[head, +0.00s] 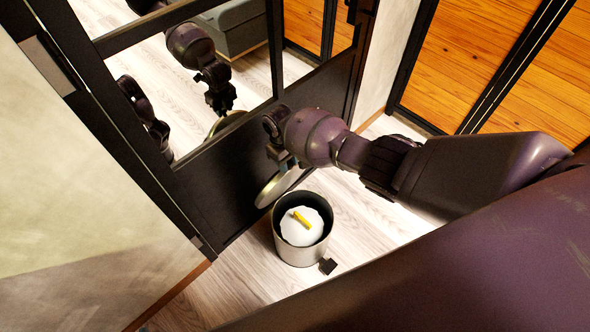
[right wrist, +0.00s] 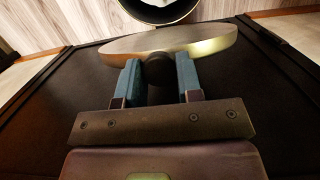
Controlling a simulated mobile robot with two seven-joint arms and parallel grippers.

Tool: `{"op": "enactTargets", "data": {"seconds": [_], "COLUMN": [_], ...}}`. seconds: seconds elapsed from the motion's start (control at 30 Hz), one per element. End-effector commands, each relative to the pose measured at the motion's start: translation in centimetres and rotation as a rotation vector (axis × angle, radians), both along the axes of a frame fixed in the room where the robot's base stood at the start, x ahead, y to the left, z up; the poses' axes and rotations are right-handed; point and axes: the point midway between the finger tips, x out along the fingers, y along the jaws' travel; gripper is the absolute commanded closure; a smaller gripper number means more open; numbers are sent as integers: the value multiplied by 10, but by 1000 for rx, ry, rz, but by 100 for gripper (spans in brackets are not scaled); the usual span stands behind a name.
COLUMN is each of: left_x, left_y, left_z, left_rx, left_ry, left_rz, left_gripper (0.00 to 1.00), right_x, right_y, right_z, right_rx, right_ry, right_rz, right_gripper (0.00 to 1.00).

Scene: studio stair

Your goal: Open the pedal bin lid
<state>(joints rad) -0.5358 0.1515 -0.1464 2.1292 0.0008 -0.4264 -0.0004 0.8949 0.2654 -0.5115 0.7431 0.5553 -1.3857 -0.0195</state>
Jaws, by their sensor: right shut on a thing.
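The pedal bin (head: 300,253) stands on the floor, pale outside and dark inside, with a white liner or filling and a small yellow item in it. Its round, pale metallic lid (head: 278,186) is raised, tilted steeply on the door side of the open mouth. My right gripper (head: 284,162) is at the lid. In the right wrist view its blue fingers (right wrist: 159,76) are shut on a dark round knob (right wrist: 158,68) at the lid (right wrist: 165,42). A small black pedal (head: 327,266) sticks out at the bin's foot. My left gripper is not directly in view.
A dark-framed door (head: 235,185) with mirror-like panes stands close behind the bin and reflects my arm. A pale wall (head: 80,170) is at left. Wooden panels (head: 470,50) stand at upper right. Light wood floor (head: 375,215) is clear right of the bin.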

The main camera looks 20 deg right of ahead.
Motion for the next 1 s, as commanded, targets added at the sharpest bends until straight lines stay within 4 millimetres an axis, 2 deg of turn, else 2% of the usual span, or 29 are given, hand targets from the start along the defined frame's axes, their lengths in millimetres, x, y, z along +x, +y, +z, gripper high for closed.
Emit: {"op": "enactTargets", "data": {"seconds": [0.03,0.4,1.0], "left_x": [-1,-1,0], "left_y": [0,4,2], "left_z": [-5,-18,-16], "left_rx": [2,12,6], "left_ry": [7,25,19], "left_rz": [-3,-10,-4], "left_gripper": [57,57,57], "right_x": [4,30,37], "right_y": [3,14,16], "right_z": [-5,0,4], "right_rx": [-4,-1,0], "right_ry": [17,7,2], "right_rz": [0,0,1], "right_gripper": [100,100,100]}}
